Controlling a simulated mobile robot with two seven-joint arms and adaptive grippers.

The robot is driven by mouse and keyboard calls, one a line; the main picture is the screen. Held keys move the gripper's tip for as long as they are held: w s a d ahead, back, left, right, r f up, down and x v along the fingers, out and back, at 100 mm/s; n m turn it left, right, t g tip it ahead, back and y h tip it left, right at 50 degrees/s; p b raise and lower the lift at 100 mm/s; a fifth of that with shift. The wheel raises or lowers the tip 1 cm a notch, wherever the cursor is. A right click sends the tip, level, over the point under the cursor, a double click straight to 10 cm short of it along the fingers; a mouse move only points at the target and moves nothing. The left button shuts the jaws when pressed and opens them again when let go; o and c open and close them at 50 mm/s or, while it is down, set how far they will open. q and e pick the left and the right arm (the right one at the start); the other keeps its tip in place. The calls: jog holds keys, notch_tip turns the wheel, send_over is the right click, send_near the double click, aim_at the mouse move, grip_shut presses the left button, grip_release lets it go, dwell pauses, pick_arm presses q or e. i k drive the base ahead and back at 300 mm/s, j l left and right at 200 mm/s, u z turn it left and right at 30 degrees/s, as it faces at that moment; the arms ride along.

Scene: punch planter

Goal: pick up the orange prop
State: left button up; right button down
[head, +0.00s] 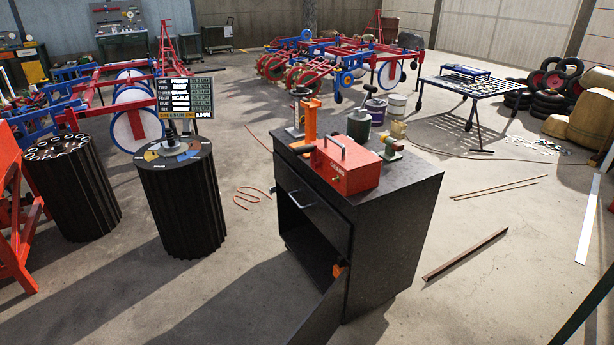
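A small orange block (339,269) sits at the top edge of the half-open cabinet door (322,312), low on the front of the black cabinet (395,235). I cannot tell whether it is fixed there or wedged. A taller orange upright piece (310,122) stands on the cabinet top, behind a red box (345,165) with a handle. I cannot tell from this view which of the two orange things is the prop. Neither of my grippers is in view.
A drawer front (313,209) is above the cabinet's dark opening. Two black ribbed drums (182,215) (75,192) stand to the left. Angle bars (465,255) lie on the floor to the right. The concrete floor between the drums and cabinet is mostly clear.

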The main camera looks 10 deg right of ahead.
aim_at(310, 107)
jog(key=u, duration=0.45)
jog(key=j+u, duration=0.25)
jog(key=j, duration=0.2)
jog(key=i+j+u, duration=0.25)
jog(key=j, duration=0.2)
jog(key=j+u, duration=0.25)
jog(key=j, duration=0.15)
jog(key=i+j+z, duration=0.35)
jog(key=i, duration=0.5)
jog(key=i+j+z, duration=0.3)
jog(key=i+j, duration=0.45)
jog(key=i+l+z, duration=0.15)
jog(key=i+z, duration=0.6)
jog(key=z, duration=0.15)
jog(key=i+z, duration=0.4)
jog(key=i+j+z, duration=0.25)
jog(key=z, duration=0.2)
jog(key=i, duration=0.05)
